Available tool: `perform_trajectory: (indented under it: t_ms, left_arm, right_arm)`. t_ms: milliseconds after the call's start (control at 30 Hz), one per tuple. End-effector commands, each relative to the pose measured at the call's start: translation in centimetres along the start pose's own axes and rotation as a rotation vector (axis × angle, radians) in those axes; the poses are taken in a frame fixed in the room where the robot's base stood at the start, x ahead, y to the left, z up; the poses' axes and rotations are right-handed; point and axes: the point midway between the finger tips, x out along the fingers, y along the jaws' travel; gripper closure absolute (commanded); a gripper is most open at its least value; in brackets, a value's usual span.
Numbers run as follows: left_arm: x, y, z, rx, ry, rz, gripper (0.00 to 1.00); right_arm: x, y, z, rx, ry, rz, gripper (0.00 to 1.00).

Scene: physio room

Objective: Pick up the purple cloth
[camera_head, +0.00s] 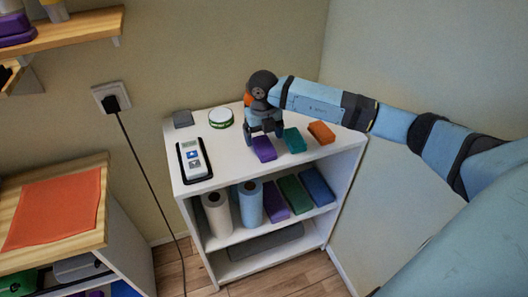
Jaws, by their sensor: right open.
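A small purple cloth (264,149) lies on the top of the white shelf unit (225,174), near its front edge. My right gripper (264,136) points down right above the cloth, its fingers open at the cloth's far side. I cannot tell whether the fingers touch it. The cloth's far end is partly hidden by the gripper. My left gripper is not in view.
A green block (294,140) and an orange block (321,132) lie close to the right of the cloth. A device on a black tray (193,159), a round tin (220,117) and a grey block (183,118) stand to the left. Rolls and folded items fill the shelf below.

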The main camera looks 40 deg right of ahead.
Motion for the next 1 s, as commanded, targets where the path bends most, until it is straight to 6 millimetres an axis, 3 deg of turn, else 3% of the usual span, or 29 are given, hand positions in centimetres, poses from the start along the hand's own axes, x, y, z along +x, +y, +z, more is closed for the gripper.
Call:
perform_trajectory:
  t_ms: [33, 167, 433, 467, 700, 1000]
  left_arm:
    - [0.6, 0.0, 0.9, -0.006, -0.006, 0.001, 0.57]
    - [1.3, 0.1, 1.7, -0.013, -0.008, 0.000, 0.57]
    - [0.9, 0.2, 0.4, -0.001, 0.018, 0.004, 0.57]
    - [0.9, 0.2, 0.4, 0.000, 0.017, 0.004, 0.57]
    - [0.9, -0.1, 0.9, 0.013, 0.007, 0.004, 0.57]
    - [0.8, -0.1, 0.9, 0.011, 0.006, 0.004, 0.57]
  right_arm:
    - [1.5, -0.1, -0.2, 0.000, 0.003, -0.001, 0.13]
    - [3.4, -0.1, -0.3, 0.000, 0.001, -0.001, 0.13]
    - [3.6, -0.1, -0.2, -0.001, 0.000, -0.001, 0.13]
    - [3.6, -0.1, -0.2, -0.001, 0.000, -0.001, 0.15]
    - [3.7, -0.1, -0.3, 0.000, 0.001, -0.001, 0.67]
    - [3.5, -0.2, -0.2, 0.000, 0.001, -0.001, 0.71]
